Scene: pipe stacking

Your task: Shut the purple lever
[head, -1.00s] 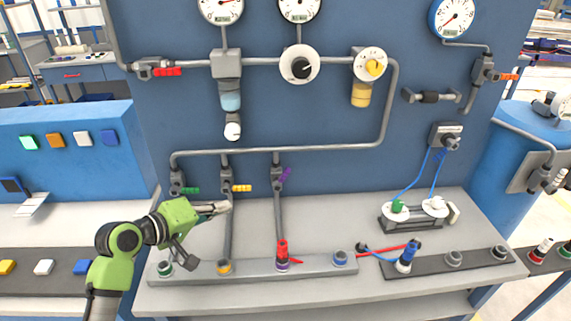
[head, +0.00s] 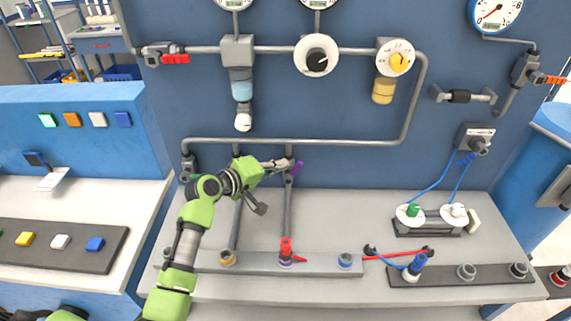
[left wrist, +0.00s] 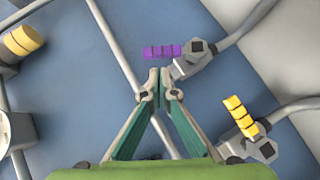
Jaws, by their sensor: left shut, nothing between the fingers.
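The purple lever (head: 297,169) sits on a grey valve on the rightmost of the vertical pipes under the long horizontal pipe. It slants up and to the right in the head view. In the left wrist view the purple lever (left wrist: 163,51) shows whole, just beyond the fingertips. My left gripper (head: 284,163) is shut and empty, with its tips close to the left of the lever. In the left wrist view the gripper tips (left wrist: 160,82) meet just below the lever; I cannot tell whether they touch it. My right gripper is out of view.
The yellow lever (left wrist: 240,117) is on the neighbouring valve, hidden behind my arm in the head view. A red lever (head: 175,58) is on the upper pipe. A red plug (head: 286,248) stands below the purple valve.

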